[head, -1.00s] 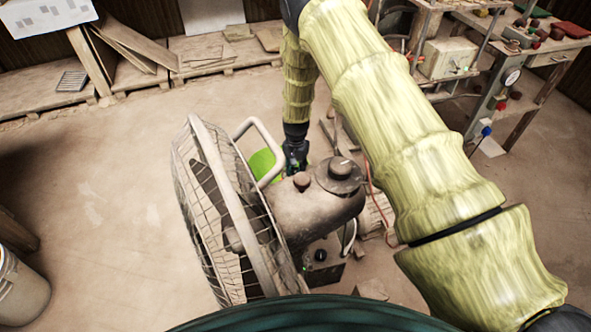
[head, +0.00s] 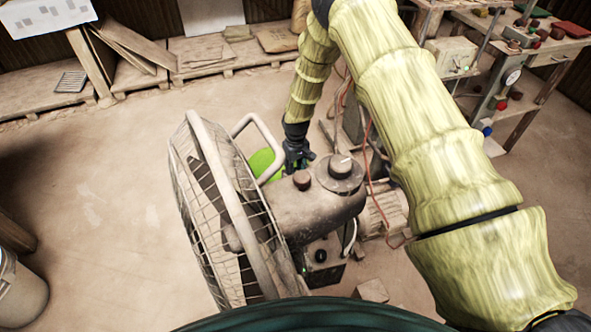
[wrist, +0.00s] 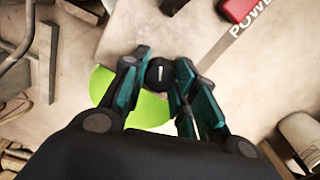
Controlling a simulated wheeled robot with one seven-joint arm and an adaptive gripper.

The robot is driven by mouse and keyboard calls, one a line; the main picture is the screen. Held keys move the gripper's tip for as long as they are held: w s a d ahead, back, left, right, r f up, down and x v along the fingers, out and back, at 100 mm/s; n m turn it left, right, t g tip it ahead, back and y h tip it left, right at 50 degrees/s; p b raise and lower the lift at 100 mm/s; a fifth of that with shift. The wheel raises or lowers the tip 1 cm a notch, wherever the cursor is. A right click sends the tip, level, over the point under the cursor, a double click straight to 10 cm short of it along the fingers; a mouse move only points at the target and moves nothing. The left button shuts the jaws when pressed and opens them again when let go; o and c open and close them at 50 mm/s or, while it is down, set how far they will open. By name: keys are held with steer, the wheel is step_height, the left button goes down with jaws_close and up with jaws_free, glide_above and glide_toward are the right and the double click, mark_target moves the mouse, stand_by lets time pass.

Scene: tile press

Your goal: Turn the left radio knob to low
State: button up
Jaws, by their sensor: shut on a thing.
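In the wrist view a round black knob (wrist: 154,76) with a white pointer line sits between my fingertips. The pointer runs nearly up and down in that picture. My gripper (wrist: 162,70) is shut on the knob, with a teal-and-black finger on each side. A bright green rounded patch (wrist: 112,92) shows beside and below the knob. In the head view my gripper (head: 297,158) is behind the fan, next to the green patch (head: 262,163); the knob is hidden there. I cannot make out the radio's full outline or any low mark.
A caged fan (head: 215,220) with a brown motor housing stands close in front, near my arm.

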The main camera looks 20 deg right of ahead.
mark_target(296, 170)
steer(key=n, duration=1.2)
steer(key=shift+c, duration=0.2)
stand_by(0.4)
steer(key=o, duration=1.1)
steer(key=shift+c, duration=0.2)
steer(key=shift+r, duration=0.1)
step_height(296, 170, up, 12)
